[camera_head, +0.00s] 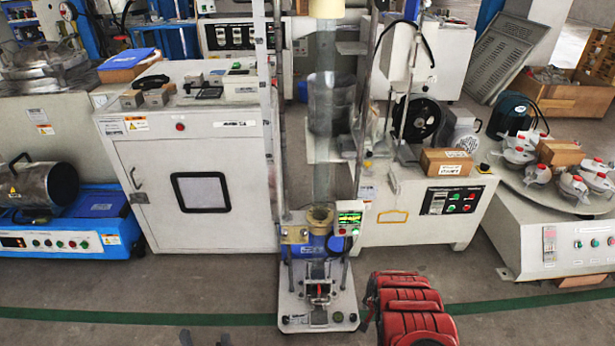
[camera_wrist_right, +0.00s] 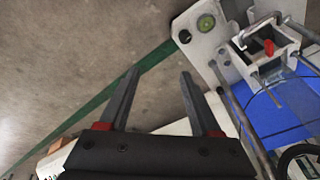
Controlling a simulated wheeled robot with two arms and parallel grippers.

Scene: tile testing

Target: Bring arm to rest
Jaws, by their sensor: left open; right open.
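Only the two fingertips of my left gripper (camera_head: 204,340) show, at the bottom edge of the head view. They are apart, with bare floor between them. My right gripper (camera_wrist_right: 160,73) shows in the right wrist view with its two dark fingers spread and nothing between them. Floor shows beyond its fingertips. I cannot make out the right gripper in the head view. The tall testing machine (camera_head: 322,270) stands upright in the middle of the head view. Its white base plate (camera_wrist_right: 206,45) is to the upper right of the right gripper in the wrist view.
A red ribbed shape (camera_head: 405,308) is at the bottom, right of the machine; I cannot tell what it is. A white cabinet (camera_head: 200,190) stands left, and a round-topped bench (camera_head: 560,240) stands right. Floor at the lower left is clear, crossed by a green line (camera_head: 120,316).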

